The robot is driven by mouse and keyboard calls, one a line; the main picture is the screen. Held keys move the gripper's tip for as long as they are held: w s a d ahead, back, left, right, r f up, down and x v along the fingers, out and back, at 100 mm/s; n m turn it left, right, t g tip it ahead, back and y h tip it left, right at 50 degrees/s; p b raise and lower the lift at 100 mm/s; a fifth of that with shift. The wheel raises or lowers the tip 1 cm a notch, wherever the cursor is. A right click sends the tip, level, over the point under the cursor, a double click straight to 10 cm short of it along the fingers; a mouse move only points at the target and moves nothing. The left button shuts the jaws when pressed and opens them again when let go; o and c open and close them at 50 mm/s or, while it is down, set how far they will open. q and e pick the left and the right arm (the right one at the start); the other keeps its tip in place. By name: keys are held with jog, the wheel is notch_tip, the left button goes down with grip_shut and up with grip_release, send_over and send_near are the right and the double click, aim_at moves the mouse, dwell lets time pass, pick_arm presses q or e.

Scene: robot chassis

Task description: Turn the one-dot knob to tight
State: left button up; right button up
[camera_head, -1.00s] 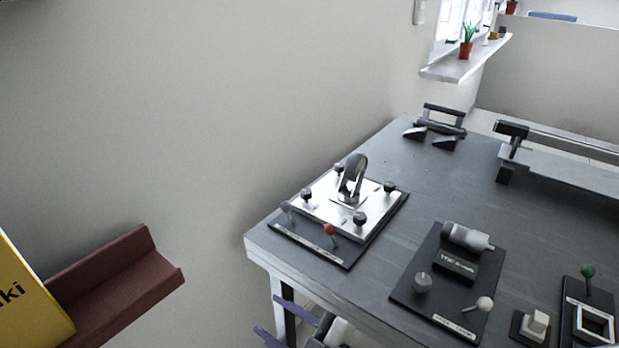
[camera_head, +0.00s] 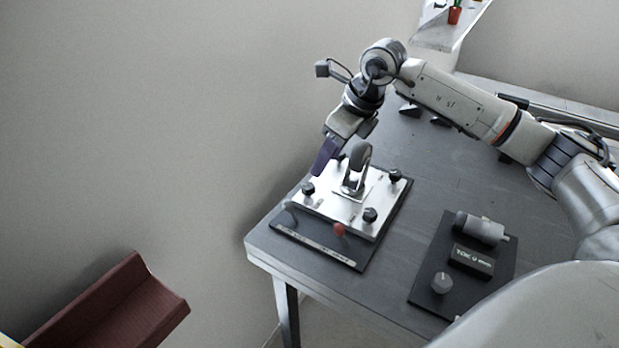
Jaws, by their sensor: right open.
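A bright metal plate (camera_head: 335,209) with a caster wheel (camera_head: 360,158) in its middle lies on a dark board on the table. Black knobs stand at its corners: a left one (camera_head: 307,188), a front one (camera_head: 370,214) and a right one (camera_head: 395,175). A fourth, at the back, is mostly hidden behind my gripper. The dot marks are too small to read, so I cannot tell which is the one-dot knob. My right gripper (camera_head: 320,172), with purple fingers, is open and empty, angled down just above and behind the left knob. My left gripper is out of view.
A red-tipped lever (camera_head: 339,229) and a grey lever (camera_head: 291,207) rise at the board's front. A second dark board (camera_head: 425,284) with a grey dial (camera_head: 441,283) and a motor-like cylinder (camera_head: 480,228) lies to the right. A maroon shelf (camera_head: 110,308) is at lower left.

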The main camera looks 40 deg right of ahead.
aim_at(310, 187)
jog(key=x, duration=0.9)
jog(key=shift+a+f+p, duration=0.2)
jog(key=shift+p, duration=0.15)
jog(key=c, duration=1.1)
